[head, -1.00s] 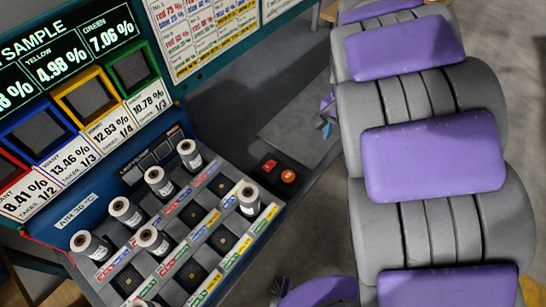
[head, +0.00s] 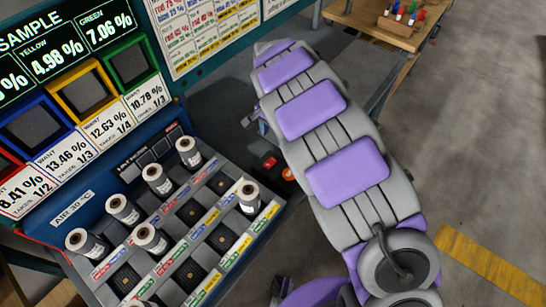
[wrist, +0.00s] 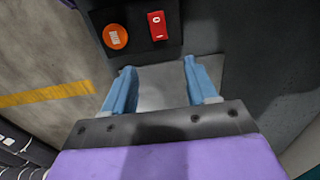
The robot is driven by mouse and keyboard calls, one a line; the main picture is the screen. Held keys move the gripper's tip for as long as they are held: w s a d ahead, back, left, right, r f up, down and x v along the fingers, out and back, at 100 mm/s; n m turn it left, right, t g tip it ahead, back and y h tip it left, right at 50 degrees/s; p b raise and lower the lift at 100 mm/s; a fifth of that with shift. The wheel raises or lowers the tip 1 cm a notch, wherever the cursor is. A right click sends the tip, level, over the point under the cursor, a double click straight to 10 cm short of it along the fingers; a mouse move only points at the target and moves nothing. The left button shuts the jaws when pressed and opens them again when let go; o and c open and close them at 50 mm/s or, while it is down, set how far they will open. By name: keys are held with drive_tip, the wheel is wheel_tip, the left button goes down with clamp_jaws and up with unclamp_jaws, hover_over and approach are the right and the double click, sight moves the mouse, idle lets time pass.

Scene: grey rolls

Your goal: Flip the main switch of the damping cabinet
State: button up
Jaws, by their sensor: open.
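A small red rocker switch (head: 270,162) with white marks sits on a dark panel at the right side of the cabinet (head: 190,215) with the grey rolls. It also shows in the wrist view as a red switch (wrist: 157,25) beside a round orange button (wrist: 115,36). The orange button (head: 288,174) is partly behind my arm in the head view. My gripper (wrist: 158,66) is open and empty, its two light blue fingers apart. The fingertips are apart from the switch in the picture, just below it. In the head view only a little of the fingers shows left of my arm.
Several upright rolls (head: 152,239) stand in the slotted tray left of the switch. Sample bins (head: 83,92) and display boards rise behind. A wooden bench (head: 372,25) stands at the back right. The floor (head: 480,150) on the right is open, with a yellow stripe.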

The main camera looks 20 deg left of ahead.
sight(273, 160)
wheel_tip(273, 160, down, 13)
drive_tip(key=shift+b, duration=1.25)
drive_tip(key=c, duration=1.1)
drive_tip(key=shift+o, duration=0.2)
drive_tip(key=shift+s+a+r+t+h+p, duration=0.15)
drive_tip(key=shift+s+r+t+h+p, duration=0.2)
drive_tip(key=shift+t, duration=0.35)
drive_tip(key=shift+s+a+f+t+h+b, duration=0.1)
drive_tip(key=shift+t+h+b, duration=0.15)
drive_tip(key=shift+t, duration=0.3)
drive_tip(key=shift+s+a+f+t+h+b, duration=0.1)
drive_tip(key=shift+t+b, duration=0.15)
drive_tip(key=shift+t, duration=0.3)
drive_tip(key=shift+r, duration=0.1)
